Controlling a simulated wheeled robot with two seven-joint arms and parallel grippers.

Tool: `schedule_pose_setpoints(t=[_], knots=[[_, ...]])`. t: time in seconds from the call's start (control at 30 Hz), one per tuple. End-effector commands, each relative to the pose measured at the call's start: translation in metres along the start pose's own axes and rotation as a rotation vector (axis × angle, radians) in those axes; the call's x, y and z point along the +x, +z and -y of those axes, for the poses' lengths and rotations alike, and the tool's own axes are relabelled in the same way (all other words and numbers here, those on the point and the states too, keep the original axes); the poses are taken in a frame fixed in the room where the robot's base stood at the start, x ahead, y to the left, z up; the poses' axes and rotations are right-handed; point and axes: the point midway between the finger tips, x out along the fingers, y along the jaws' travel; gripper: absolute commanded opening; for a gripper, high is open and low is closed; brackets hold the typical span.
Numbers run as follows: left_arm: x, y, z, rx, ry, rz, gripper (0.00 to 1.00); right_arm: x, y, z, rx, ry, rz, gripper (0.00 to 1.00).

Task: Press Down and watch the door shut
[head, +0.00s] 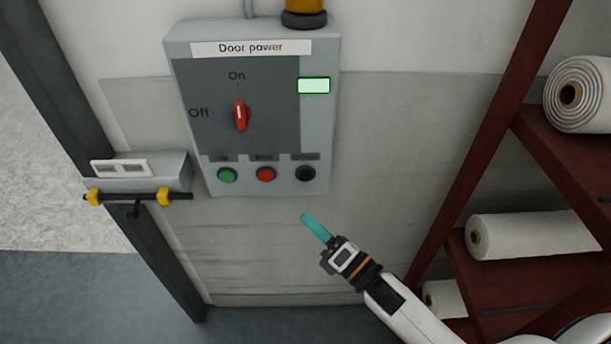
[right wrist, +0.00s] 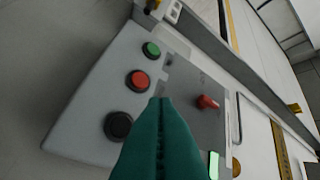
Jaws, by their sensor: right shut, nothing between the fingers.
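A grey control box (head: 320,150) headed "Door power" is on the wall. Its red rotary switch (head: 241,115) stands upright, toward "On", and a pale green lamp (head: 314,85) looks lit. Along the bottom are a green button (head: 227,175), a red button (head: 265,174) and a black button (head: 305,174); their small labels are too blurred to read surely. My right gripper (head: 314,225) is shut and empty, below the box and apart from it. In the right wrist view its teal fingers (right wrist: 160,125) point toward the box, near the black button (right wrist: 118,126). My left gripper is out of view.
A dark red rack (head: 480,130) with white wadding rolls (head: 535,235) stands at right, beside my right arm. A dark post (head: 75,110) and a small grey box with a yellow-ended bar (head: 140,196) are at left. An amber beacon (head: 304,8) tops the control box.

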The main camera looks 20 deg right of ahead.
Motion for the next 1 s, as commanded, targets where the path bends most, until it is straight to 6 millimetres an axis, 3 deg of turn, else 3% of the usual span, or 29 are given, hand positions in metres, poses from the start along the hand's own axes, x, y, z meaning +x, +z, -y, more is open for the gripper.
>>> schedule_pose_setpoints(t=[0.6, 1.0], knots=[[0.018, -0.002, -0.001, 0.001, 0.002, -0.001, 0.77, 0.049, -0.035, -0.038, -0.002, 0.000, 0.000, 0.00], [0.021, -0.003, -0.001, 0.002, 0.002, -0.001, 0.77, 0.061, -0.044, -0.045, 0.002, 0.002, 0.000, 0.00]])
